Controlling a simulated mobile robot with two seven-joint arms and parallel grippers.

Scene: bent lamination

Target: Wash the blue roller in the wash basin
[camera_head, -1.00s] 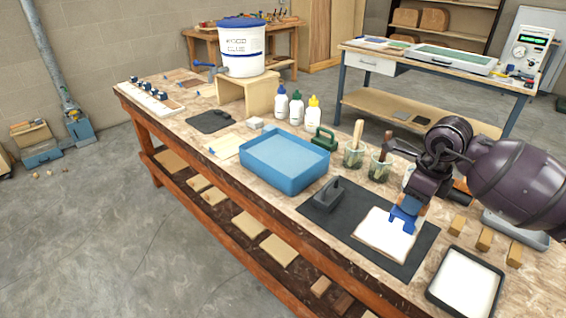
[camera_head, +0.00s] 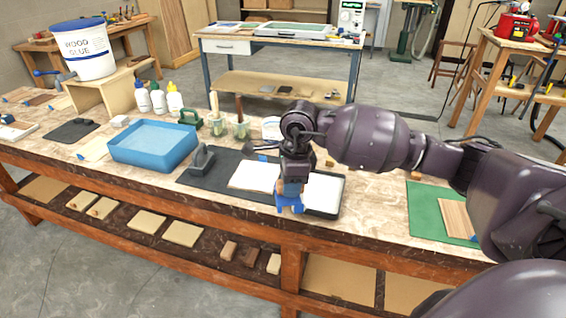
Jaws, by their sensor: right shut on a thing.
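The blue roller (camera_head: 290,205) hangs from my right gripper (camera_head: 292,184), which is shut on it. In the head view the roller is in front of the left end of a white-filled black tray (camera_head: 325,196), close to the table's front edge. I cannot tell its exact height. The wash basin (camera_head: 148,162) is a blue rectangular tub holding light blue liquid, on the bench to the left, well apart from the roller. My left gripper is not in view.
A black mat (camera_head: 212,178) with a grey-handled tool (camera_head: 202,158) and a pale sheet (camera_head: 252,177) lies between basin and tray. Jars with brushes (camera_head: 241,128), a green-handled tool (camera_head: 189,117) and glue bottles (camera_head: 158,99) stand behind. A green mat (camera_head: 426,210) lies right.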

